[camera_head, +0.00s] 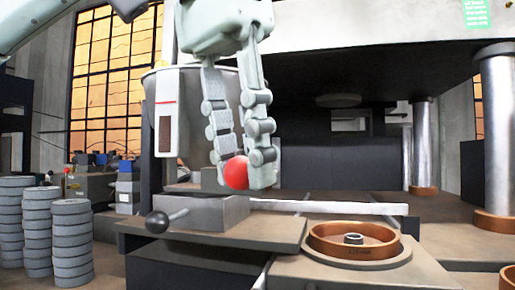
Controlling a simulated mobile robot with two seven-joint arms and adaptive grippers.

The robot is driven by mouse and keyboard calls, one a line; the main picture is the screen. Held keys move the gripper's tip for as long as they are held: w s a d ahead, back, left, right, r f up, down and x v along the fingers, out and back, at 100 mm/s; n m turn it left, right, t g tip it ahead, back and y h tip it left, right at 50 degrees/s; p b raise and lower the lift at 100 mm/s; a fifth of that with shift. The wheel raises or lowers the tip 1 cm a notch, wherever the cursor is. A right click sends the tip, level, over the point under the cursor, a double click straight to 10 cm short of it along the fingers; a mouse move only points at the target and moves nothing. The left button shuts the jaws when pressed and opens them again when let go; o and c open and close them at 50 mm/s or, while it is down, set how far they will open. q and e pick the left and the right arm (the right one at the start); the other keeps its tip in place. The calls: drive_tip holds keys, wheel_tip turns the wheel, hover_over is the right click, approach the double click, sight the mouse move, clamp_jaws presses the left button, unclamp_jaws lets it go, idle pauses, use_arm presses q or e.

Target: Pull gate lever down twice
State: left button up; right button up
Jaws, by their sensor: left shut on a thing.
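My left gripper (244,172) hangs in the upper middle of the head view with its fingers pointing down. Its fingertips are shut on a red ball knob (237,173), which I take to be the end of the gate lever. The lever's rod is hidden behind the fingers and the knob. A light grey hopper (170,85) with a red stripe and a dark slot stands behind and to the left of the gripper. My right gripper is not in view.
A black ball handle (157,222) sticks out from a grey block (200,212) below the knob. A copper-coloured ring mould (353,241) sits at the lower right. Stacks of grey discs (72,240) stand at left. Metal columns (497,130) stand at right.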

use_arm(q)
drive_tip(key=shift+a+r, duration=0.1)
drive_tip(key=shift+r, duration=0.4)
drive_tip(key=shift+w+d+v, duration=0.1)
drive_tip(key=shift+d+v, duration=0.05)
drive_tip(key=shift+v, duration=0.75)
drive_tip(key=shift+w+d+v, duration=0.15)
drive_tip(key=shift+v, duration=0.75)
drive_tip(key=shift+w+d+v, duration=0.1)
drive_tip(key=shift+v, duration=0.8)
drive_tip(key=shift+r, duration=0.1)
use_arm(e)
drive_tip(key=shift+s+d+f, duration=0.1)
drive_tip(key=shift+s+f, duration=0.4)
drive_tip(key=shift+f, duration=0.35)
